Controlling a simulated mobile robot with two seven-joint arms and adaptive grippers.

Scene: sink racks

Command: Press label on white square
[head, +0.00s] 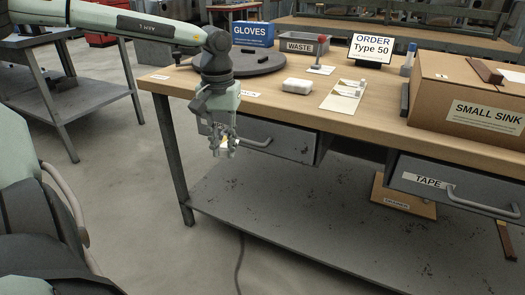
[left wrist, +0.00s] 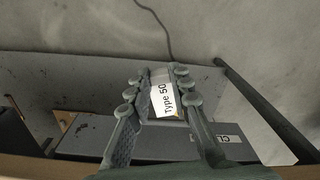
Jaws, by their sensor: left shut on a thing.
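My left gripper (head: 222,148) hangs in front of the workbench's left drawer, below the bench top. It is shut on a small white label (head: 223,144). In the left wrist view the label (left wrist: 163,100) reads "Type 50" and sits between the fingers of the gripper (left wrist: 158,95). I cannot pick out the white square for certain. A pale patch (head: 512,75) shows on top of the cardboard box (head: 440,98) at the right, partly cut off by the picture edge. My right gripper is not in view.
The workbench (head: 240,90) holds a dark round turntable (head: 255,62), a blue gloves box (head: 252,34), a waste bin (head: 303,44), a white block (head: 297,86), a sheet (head: 342,96) and an order sign (head: 371,48). Drawers with handles stick out below.

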